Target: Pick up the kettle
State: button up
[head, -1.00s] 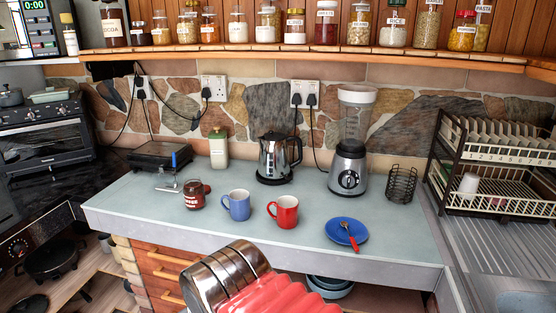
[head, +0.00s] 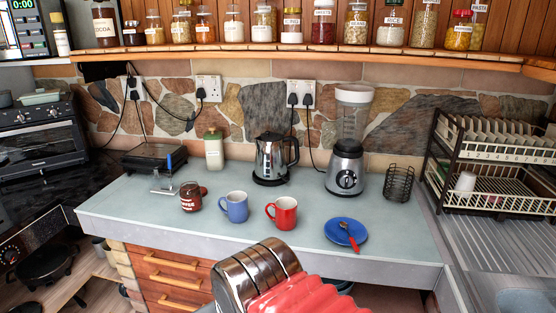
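The kettle (head: 271,160) is polished steel with a black handle on its right side and a black base. It stands upright on the pale counter (head: 130,205), towards the back wall, left of the blender (head: 345,160). A blue mug (head: 234,207) and a red mug (head: 283,213) stand in front of it. My arm shows at the bottom centre as a ribbed metal part and a red bellows, in front of the counter edge and well short of the kettle. My gripper's fingers are not visible.
A coffee jar (head: 191,197), a green-lidded canister (head: 214,149) and a black grill (head: 154,158) stand to the left. A blue plate with a spoon (head: 346,233), a wire holder (head: 398,184) and a dish rack (head: 490,170) are right. A shelf of jars (head: 300,48) hangs above.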

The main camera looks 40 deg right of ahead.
aim_at(270, 162)
jog(key=u, duration=0.05)
jog(key=i, duration=1)
jog(key=z, duration=0.05)
